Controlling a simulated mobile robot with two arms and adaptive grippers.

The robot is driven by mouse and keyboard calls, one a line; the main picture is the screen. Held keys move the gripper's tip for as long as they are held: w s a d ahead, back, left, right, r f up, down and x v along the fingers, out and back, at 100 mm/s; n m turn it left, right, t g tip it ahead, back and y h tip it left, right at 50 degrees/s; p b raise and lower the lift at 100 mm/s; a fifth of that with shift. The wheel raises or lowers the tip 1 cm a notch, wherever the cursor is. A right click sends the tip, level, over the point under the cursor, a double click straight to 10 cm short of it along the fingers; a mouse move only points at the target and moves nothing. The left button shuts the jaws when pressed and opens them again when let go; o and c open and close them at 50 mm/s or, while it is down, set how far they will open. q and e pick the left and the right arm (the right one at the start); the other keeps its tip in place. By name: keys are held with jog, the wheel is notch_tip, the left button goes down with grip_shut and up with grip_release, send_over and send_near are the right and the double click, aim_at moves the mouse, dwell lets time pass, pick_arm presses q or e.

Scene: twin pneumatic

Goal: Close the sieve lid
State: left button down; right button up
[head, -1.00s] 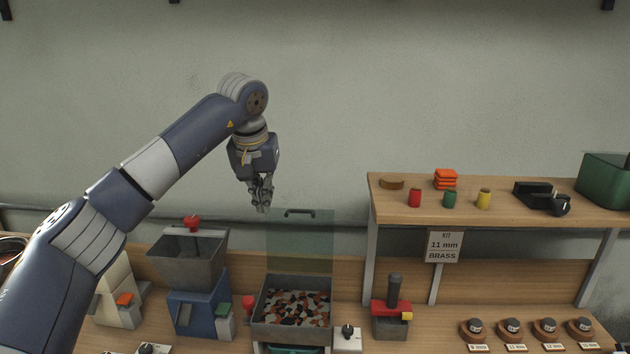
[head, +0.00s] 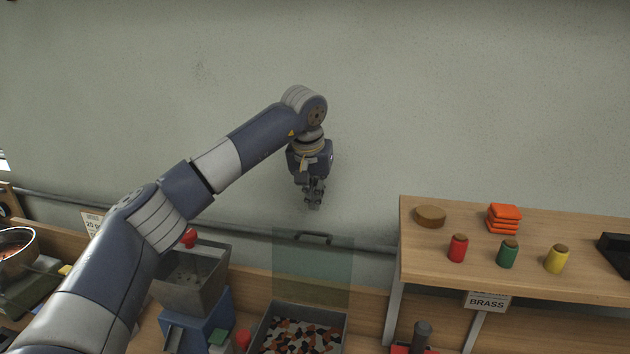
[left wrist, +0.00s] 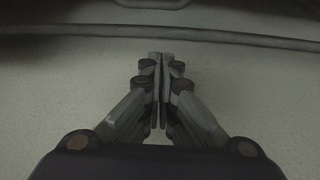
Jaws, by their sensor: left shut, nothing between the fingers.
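The sieve lid (head: 312,268) is a see-through greenish panel standing upright at the back of the sieve box, so it is open. Its dark handle (head: 313,237) is along the top edge, and a dark handle bar also shows at the top of the left wrist view (left wrist: 152,3). The grey sieve box (head: 344,330) holds mixed orange, white and dark pieces. My left gripper (head: 313,205) is shut and empty, pointing down above the lid's handle and apart from it in the head view. Its fingertips (left wrist: 160,56) meet in the left wrist view. My right gripper is not in view.
A grey hopper (head: 190,283) on a blue machine stands left of the sieve. A wooden shelf (head: 420,265) to the right carries red, green and yellow jars and orange blocks. A pipe (head: 240,231) runs along the wall.

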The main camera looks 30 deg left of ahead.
pick_arm(q)
jog(key=f+p, duration=0.1)
jog(key=s+f+p, duration=0.1)
jog(key=f, duration=0.1)
jog(key=s+f+p, duration=0.1)
jog(key=shift+d+f, duration=0.15)
jog(key=shift+d, duration=0.15)
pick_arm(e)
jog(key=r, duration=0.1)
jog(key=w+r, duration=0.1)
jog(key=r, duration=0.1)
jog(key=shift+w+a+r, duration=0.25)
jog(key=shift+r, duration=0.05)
